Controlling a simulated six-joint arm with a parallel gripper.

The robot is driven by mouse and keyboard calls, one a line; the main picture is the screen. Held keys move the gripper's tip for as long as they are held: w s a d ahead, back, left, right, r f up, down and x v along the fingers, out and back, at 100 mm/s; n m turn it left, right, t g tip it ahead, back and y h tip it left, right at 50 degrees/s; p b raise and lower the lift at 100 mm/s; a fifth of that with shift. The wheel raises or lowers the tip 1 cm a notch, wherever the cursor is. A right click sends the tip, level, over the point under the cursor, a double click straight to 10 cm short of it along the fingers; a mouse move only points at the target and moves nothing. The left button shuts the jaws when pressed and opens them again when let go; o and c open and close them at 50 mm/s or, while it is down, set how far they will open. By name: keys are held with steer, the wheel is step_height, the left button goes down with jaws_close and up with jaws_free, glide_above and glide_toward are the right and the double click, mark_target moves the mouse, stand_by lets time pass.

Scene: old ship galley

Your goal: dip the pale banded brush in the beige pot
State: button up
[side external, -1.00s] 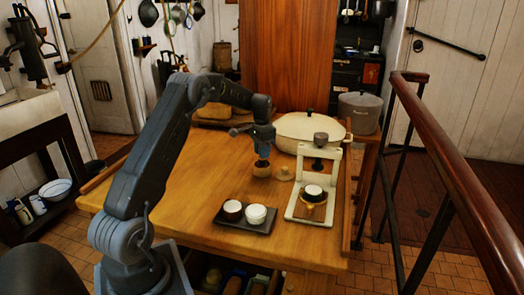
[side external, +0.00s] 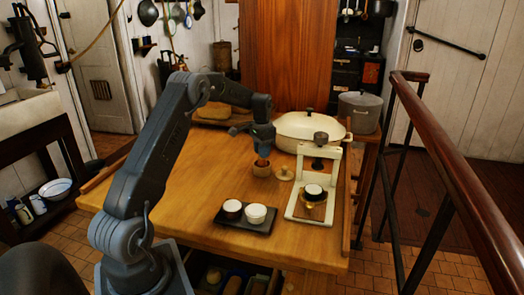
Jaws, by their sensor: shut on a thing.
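My gripper (side external: 262,151) points straight down over a small tan-brown pot (side external: 261,171), which I take for the beige pot. It is shut on a slim thing, which I take for the brush (side external: 262,161). Only a short orange-brown piece of it shows between the fingertips and the pot's mouth. Its bands cannot be made out, and its lower end is hidden at or inside the pot. A small tan lid with a knob (side external: 284,174) lies on the table just right of the pot.
A dark tray (side external: 236,224) with two small round vessels is at the table's front. A white frame stand (side external: 292,205) with a dark-topped vessel stands to the right. A large cream lidded pan (side external: 300,128) is behind. The table's left part (side external: 180,190) is clear.

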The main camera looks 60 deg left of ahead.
steer(key=shift+r, duration=3.45)
